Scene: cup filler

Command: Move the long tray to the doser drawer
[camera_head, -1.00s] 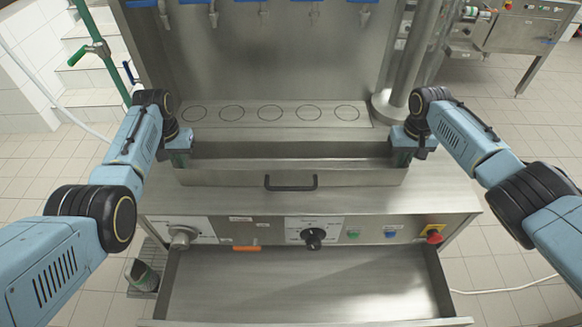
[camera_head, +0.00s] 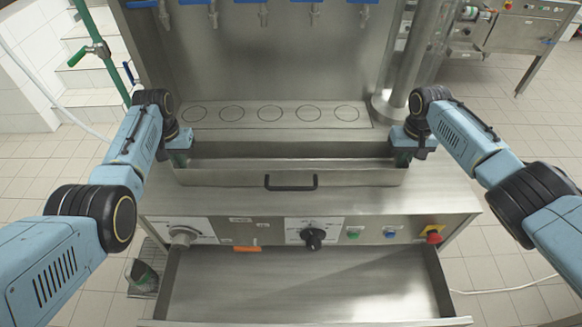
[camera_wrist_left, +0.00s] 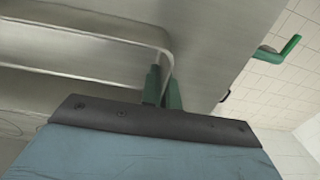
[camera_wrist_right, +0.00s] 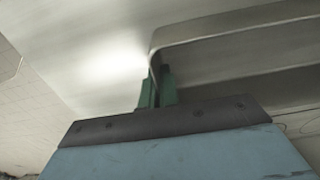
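The long tray (camera_head: 225,178) is a shallow steel trough with a black handle on its front. It lies crosswise on the machine's counter in the head view. My left gripper (camera_head: 179,158) is at its left end and my right gripper (camera_head: 402,158) at its right end. In the left wrist view the green fingers (camera_wrist_left: 163,88) are close together with the tray's end wall between them. In the right wrist view the fingers (camera_wrist_right: 157,88) close on the other end wall likewise. The doser drawer (camera_head: 300,285) is pulled out below the control panel and looks empty.
A raised steel ledge with several marked circles (camera_head: 270,113) lies behind the tray, below blue-handled taps (camera_head: 263,12). Knobs and buttons (camera_head: 312,237) line the panel between tray and drawer. A steel column (camera_head: 405,75) stands at the back right.

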